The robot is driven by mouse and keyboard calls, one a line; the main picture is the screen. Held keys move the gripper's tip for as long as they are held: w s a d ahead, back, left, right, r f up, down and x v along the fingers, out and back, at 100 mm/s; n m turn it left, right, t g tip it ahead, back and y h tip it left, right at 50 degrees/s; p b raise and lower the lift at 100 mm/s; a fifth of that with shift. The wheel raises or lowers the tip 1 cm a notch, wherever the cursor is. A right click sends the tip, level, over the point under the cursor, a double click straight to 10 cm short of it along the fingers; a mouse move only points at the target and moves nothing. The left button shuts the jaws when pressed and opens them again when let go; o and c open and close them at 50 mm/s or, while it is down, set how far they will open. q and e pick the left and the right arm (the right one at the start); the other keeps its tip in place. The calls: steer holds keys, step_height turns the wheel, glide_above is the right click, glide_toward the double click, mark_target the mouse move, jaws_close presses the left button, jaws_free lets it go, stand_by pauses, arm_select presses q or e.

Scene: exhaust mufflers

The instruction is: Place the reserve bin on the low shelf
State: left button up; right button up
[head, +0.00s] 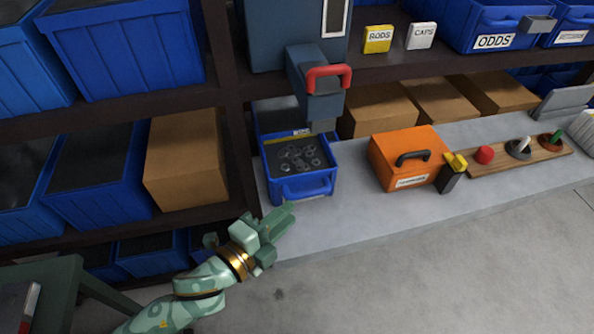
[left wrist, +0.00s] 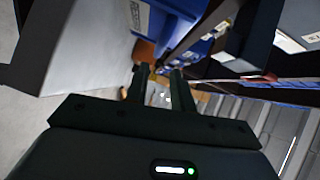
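A small blue bin (head: 300,168) with a front handle and several ring-like parts inside stands on the grey counter, below a dispenser with a red handle (head: 328,75). Another blue bin (head: 278,115) stands just behind it. I cannot read which bin is the reserve bin. A low shelf at lower left holds blue bins (head: 150,252). My left gripper (head: 284,220) is in front of the counter's left end, below and apart from the small bin. In the left wrist view its two fingers (left wrist: 160,85) stand apart with nothing between them. My right gripper is not in view.
An orange case (head: 408,157) with a black handle and a wooden board (head: 515,158) with coloured knobs stand on the counter (head: 350,215). Cardboard boxes (head: 186,160) and large blue bins fill the shelves. A green table (head: 50,290) is at lower left. The floor (head: 430,285) in front is clear.

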mark_target(313, 191)
arm_select(q)
steer(key=x, duration=0.4)
steer(key=shift+f, duration=0.1)
steer(key=x, duration=0.1)
steer(key=b+x, duration=0.1)
steer(key=x, duration=0.1)
steer(key=b+x, duration=0.1)
steer(key=shift+w+f, duration=0.2)
steer(key=shift+f, duration=0.1)
steer(key=shift+w+d+b, duration=0.25)
steer(key=shift+w+b, duration=0.05)
steer(key=shift+r, duration=0.15)
steer(key=shift+c, duration=0.2)
jaws_close()
